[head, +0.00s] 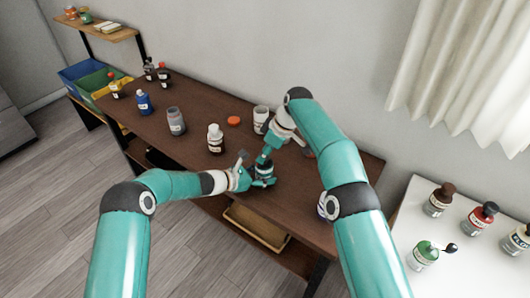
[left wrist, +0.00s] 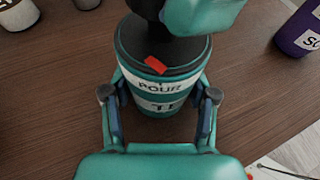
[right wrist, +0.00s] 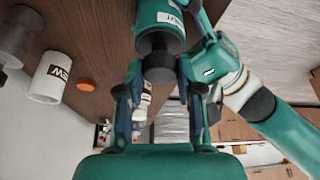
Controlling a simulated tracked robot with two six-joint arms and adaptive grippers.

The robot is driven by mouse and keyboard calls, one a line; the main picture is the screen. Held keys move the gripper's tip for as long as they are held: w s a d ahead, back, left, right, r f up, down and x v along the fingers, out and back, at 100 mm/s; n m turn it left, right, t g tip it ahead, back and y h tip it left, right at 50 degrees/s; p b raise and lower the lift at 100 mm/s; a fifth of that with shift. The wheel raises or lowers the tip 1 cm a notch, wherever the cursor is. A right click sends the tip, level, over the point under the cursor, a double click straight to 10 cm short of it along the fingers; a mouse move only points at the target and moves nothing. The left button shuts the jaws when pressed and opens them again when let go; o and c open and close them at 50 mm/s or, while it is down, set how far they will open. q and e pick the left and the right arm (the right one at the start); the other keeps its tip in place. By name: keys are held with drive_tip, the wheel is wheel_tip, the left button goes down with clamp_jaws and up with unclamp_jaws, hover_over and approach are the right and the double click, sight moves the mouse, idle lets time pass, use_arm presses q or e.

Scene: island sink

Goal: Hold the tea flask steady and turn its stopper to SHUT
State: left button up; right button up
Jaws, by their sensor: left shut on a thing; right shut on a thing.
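The tea flask (head: 264,172) stands on the brown table, teal with a white band. In the left wrist view, the flask (left wrist: 160,103) shows the word POUR below its dark rim. A red mark (left wrist: 157,65) on the dark top sits just above that word. My left gripper (left wrist: 160,96) is shut around the flask body, a finger on each side. My right gripper (right wrist: 160,72) is shut on the dark stopper (right wrist: 158,66) from above. In the right wrist view, a white label ending in "UT" shows on the flask's other side. My right gripper hides part of the stopper.
A purple container (left wrist: 300,30) stands close to the flask. A white labelled cup (head: 261,115), an orange disc (head: 233,121), a white bottle (head: 215,140) and a grey jar (head: 176,121) stand behind and left. A white table (head: 397,228) with several bottles is at right.

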drive_tip(key=shift+d, duration=0.15)
drive_tip(key=o, duration=0.9)
drive_tip(key=shift+r, duration=0.15)
drive_tip(key=v, duration=0.7)
